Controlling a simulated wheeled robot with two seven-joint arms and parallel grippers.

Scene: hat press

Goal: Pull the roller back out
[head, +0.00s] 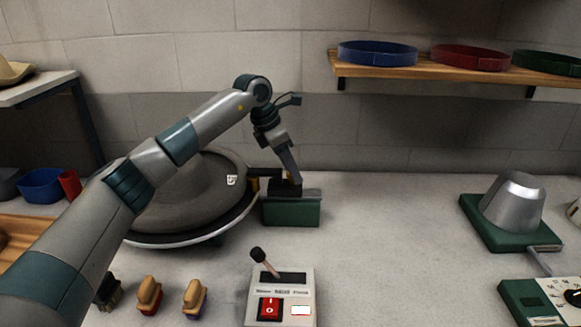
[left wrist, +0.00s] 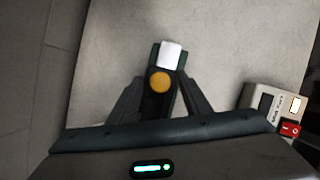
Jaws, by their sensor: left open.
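The roller unit is a green block (head: 291,212) with a dark slide on top, just right of the turntable. A brass-coloured roller (head: 254,184) shows at the left end of the unit, close beside the grey hat's brim (head: 190,200); I cannot tell if they touch. My left gripper (head: 292,180) reaches down over the block from above. In the left wrist view an orange round knob (left wrist: 160,82) lies between the open fingers of my left gripper (left wrist: 160,92), with a white square end beyond it. My right gripper is not in view.
A control box (head: 280,296) with a lever and red switch stands in front. A silver hat block (head: 513,200) on a green base is at the right. Hat bands (head: 377,53) sit on the shelf. The counter right of the unit is clear.

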